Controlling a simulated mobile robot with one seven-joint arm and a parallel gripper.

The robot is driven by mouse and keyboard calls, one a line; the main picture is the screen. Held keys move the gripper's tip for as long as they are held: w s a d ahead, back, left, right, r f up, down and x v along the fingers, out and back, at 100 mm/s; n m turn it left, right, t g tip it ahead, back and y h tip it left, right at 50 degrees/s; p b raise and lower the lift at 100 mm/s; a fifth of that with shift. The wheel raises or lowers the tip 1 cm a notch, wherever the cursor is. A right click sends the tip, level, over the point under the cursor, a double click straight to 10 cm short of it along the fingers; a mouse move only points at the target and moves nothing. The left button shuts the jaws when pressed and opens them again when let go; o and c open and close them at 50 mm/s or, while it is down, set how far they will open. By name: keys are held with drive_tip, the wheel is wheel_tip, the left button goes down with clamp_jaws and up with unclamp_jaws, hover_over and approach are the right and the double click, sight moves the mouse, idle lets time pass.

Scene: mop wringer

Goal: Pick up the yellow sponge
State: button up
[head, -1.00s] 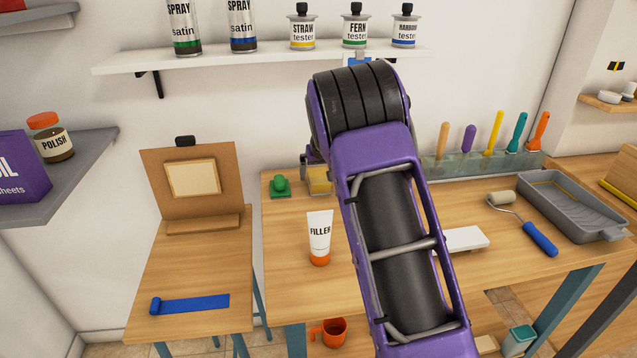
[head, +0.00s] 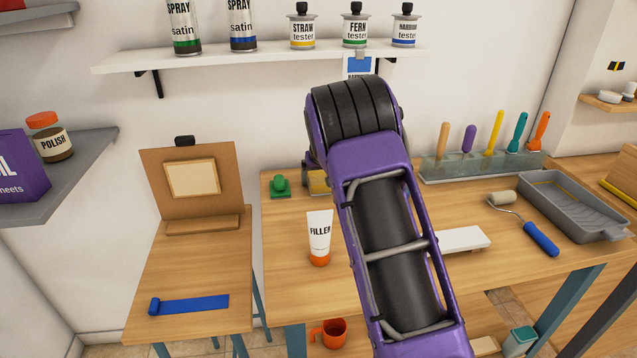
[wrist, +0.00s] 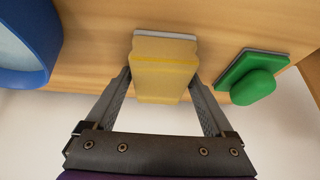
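The yellow sponge (wrist: 164,68) is a block with a pale layer along its far edge in the wrist view. In the head view only part of the sponge (head: 318,182) shows beside my arm, at the back of the workbench. My gripper (wrist: 164,84) is open, with one finger on each side of the sponge. A small gap seems to show near the fingertips, and I cannot tell whether either finger touches it. In the head view my arm hides the gripper.
A green-handled block (wrist: 256,82) lies close to the sponge, and a blue round container (wrist: 22,45) is on its other side. A filler tube (head: 319,238) stands nearer the front of the workbench (head: 290,280). A white block (head: 462,240) lies right of my arm.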

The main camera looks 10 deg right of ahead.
sight(319, 176)
drive_tip(key=c, duration=1)
drive_tip(key=shift+r, duration=0.1)
wheel_tip(319, 176, up, 10)
drive_tip(key=shift+r+p, duration=0.15)
drive_tip(key=shift+p, duration=0.65)
